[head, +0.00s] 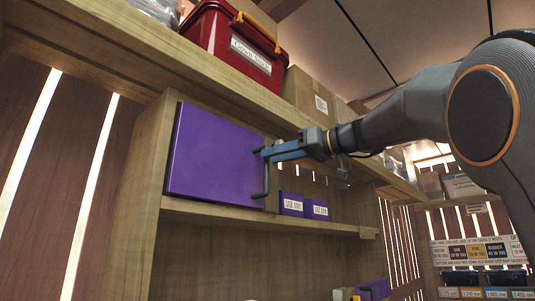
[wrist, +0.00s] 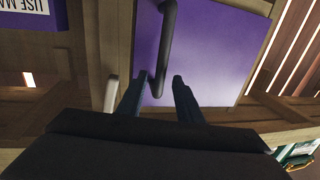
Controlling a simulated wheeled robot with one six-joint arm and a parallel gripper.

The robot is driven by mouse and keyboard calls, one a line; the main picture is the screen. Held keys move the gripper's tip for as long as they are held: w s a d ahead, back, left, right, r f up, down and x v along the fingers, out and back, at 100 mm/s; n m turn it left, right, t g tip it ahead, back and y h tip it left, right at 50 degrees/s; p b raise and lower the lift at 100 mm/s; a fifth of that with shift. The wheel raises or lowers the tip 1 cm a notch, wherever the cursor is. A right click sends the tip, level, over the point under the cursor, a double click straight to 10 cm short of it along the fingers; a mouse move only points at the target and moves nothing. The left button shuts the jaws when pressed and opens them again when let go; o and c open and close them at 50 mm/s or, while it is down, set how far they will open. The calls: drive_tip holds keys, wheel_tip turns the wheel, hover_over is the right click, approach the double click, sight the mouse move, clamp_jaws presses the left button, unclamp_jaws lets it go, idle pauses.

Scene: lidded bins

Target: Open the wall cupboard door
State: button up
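The purple wall cupboard door (head: 212,155) is set in the wooden shelving and looks shut. It fills the upper part of the wrist view (wrist: 215,50). Its dark bar handle (head: 266,182) runs upright near the door's right edge in the head view; the wrist view shows the handle (wrist: 166,40) and its bent end. My gripper (head: 264,153) is at the upper part of the handle. In the wrist view my gripper (wrist: 159,79) has its fingers apart, one on each side of the handle, with a clear gap on the right. Whether the left finger touches is unclear.
A red bin (head: 232,45) and a cardboard box (head: 308,95) sit on the board above. A shelf board (head: 215,213) runs just under the door. Space in front of the door looks clear.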

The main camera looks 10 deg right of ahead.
drive_tip(key=shift+p+x, duration=0.55)
drive_tip(key=shift+x, duration=1.2)
clamp_jaws()
